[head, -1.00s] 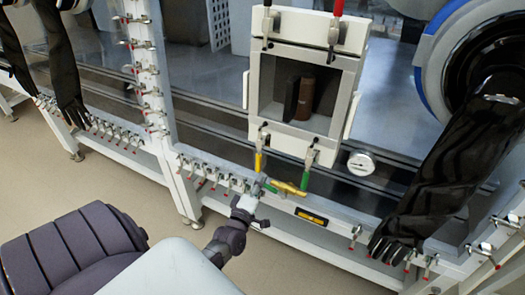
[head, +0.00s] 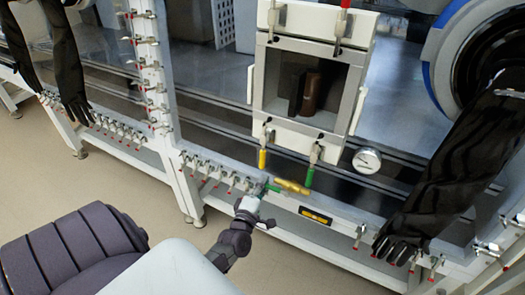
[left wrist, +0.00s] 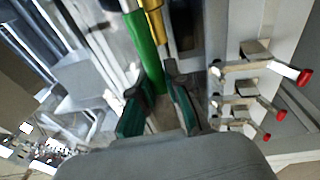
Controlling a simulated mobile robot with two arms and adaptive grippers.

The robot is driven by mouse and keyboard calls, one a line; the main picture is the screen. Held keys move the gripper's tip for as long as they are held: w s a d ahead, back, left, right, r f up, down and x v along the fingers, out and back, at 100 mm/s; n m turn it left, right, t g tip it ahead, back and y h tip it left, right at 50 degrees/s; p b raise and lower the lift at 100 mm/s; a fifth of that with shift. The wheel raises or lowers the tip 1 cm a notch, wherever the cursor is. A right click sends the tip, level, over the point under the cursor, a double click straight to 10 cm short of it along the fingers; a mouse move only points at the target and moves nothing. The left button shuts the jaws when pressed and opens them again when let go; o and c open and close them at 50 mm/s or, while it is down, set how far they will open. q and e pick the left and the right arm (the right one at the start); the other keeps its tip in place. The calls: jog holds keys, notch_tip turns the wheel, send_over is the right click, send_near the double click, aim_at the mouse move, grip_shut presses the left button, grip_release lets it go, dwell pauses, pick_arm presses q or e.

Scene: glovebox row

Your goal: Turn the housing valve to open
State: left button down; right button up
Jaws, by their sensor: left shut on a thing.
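The housing valve is a brass body (head: 293,187) with a green lever (head: 273,188) on the front rail below the small chamber door. My left gripper (head: 262,187) reaches up from below to the lever's left end. In the left wrist view, the green lever (left wrist: 146,50) runs down between the two dark green fingertips (left wrist: 158,92) of my gripper, which is shut on its end. Part of the yellow brass body (left wrist: 156,22) shows beside the lever. The lever lies roughly in line with the body. My right gripper is not in view.
Toggle clamps with red tips (head: 222,178) line the rail, close beside my gripper in the left wrist view (left wrist: 265,70). A black glove (head: 440,180) hangs at right.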

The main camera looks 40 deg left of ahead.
pick_arm(q)
jog(key=c, duration=1.2)
grip_release()
jog(key=shift+f, duration=0.1)
jog(key=shift+o, duration=0.2)
jog(key=shift+s, duration=0.15)
jog(key=v, duration=1.2)
